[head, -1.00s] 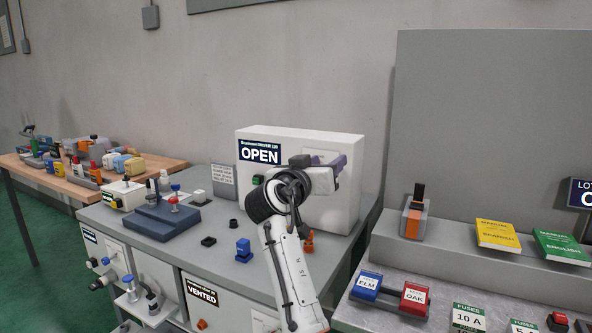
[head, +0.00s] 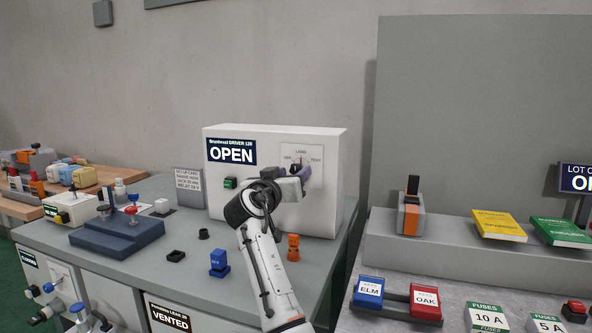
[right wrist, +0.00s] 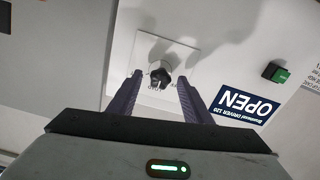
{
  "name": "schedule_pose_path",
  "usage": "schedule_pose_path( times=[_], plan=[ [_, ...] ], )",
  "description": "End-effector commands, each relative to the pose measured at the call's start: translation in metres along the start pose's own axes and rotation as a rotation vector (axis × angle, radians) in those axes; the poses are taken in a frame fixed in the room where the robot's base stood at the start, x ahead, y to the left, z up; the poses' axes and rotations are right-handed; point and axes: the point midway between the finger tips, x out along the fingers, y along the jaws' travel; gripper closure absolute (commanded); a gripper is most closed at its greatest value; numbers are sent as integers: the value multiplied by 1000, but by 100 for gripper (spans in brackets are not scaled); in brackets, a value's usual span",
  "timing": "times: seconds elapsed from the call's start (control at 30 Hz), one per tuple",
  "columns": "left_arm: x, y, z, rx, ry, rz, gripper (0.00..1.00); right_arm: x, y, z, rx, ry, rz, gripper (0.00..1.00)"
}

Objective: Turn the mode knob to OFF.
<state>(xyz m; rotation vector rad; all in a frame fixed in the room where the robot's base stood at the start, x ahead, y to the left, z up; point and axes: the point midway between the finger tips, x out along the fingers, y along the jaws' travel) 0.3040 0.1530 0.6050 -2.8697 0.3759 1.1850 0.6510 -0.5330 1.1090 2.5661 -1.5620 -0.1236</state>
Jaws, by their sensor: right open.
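The mode knob (right wrist: 160,77) is a small dark knob on a pale plate on the front of the white driver box (head: 330,190). In the right wrist view it stands between and a little beyond the two purple fingers of my right gripper (right wrist: 158,88). The fingers are spread and do not appear to touch it. In the head view my right gripper (head: 302,176) is in front of the plate (head: 312,155) and hides part of it. The knob's setting is too small to read. My left gripper is out of view.
A green button (head: 230,183) and an OPEN sign (head: 231,151) are on the box front. A blue block (head: 219,262) and an orange part (head: 293,247) stand on the bench before it. ELM and OAK handles (head: 425,302) are on the right bench.

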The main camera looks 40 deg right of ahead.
Motion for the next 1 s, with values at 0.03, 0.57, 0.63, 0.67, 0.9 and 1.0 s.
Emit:
schedule_pose_path(
  times=[0.03,0.57,0.63,0.67,0.9,1.0],
  plan=[
    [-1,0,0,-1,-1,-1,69,9,1,-2,0,0,2,55],
    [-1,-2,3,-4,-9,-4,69,34,0,0,2,0,-1,55],
    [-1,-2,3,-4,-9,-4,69,34,0,0,1,0,-1,63],
    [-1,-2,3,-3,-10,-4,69,34,0,0,1,0,-1,68],
    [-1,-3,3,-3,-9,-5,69,34,0,0,0,0,-1,96],
    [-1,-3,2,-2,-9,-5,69,34,0,0,-7,0,-1,96]
  ],
)
